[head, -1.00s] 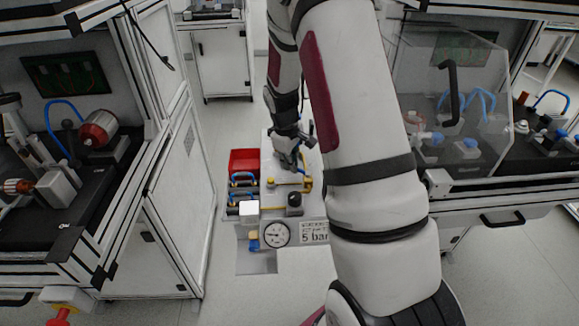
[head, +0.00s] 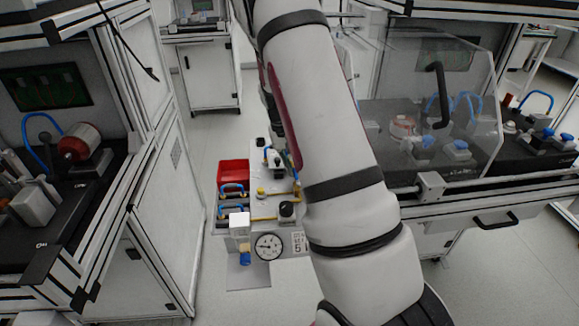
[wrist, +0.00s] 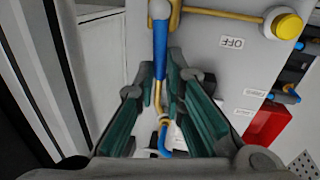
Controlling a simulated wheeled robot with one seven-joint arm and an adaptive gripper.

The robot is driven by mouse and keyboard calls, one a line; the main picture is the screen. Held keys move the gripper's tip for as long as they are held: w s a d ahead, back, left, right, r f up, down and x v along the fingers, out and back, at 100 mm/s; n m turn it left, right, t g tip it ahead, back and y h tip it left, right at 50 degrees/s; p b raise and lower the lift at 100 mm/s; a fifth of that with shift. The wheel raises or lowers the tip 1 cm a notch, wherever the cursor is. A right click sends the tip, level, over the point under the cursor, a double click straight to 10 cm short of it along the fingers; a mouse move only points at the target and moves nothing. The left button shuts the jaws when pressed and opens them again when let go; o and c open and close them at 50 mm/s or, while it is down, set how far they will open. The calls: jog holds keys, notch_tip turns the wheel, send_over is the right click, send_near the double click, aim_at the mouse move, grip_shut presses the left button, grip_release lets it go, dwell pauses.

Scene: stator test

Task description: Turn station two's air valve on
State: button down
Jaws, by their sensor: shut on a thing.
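In the wrist view a valve's blue lever (wrist: 160,50) hangs from a pale pivot at the top, beside a yellow pipe. It reaches down between the two green-padded fingers of my gripper (wrist: 161,76), which is shut on it. An upside-down "OFF" label (wrist: 232,42) is on the pale panel (wrist: 208,60) right of the lever. In the head view the supply panel (head: 262,205) stands between the benches. My arm hides my gripper and the held lever there. I cannot tell from the labels which station this valve serves.
A pressure gauge (head: 268,246) is on the supply panel's front. A red bin (head: 233,172) stands at its left. Benches with motor parts flank it; the right one has a clear guard (head: 450,95). A yellow knob (wrist: 288,25) is at upper right in the wrist view.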

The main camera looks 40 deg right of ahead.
jog(key=shift+s+d+m, duration=0.1)
jog(key=shift+d+m, duration=0.1)
jog(key=shift+m, duration=0.3)
jog(key=c, duration=1.7)
grip_release()
jog(key=shift+o, duration=0.2)
notch_tip(320, 180, up, 12)
jog(key=w+a, duration=0.1)
jog(key=shift+w+a, duration=0.15)
jog(key=shift+a, duration=0.25)
jog(key=shift+f, duration=0.15)
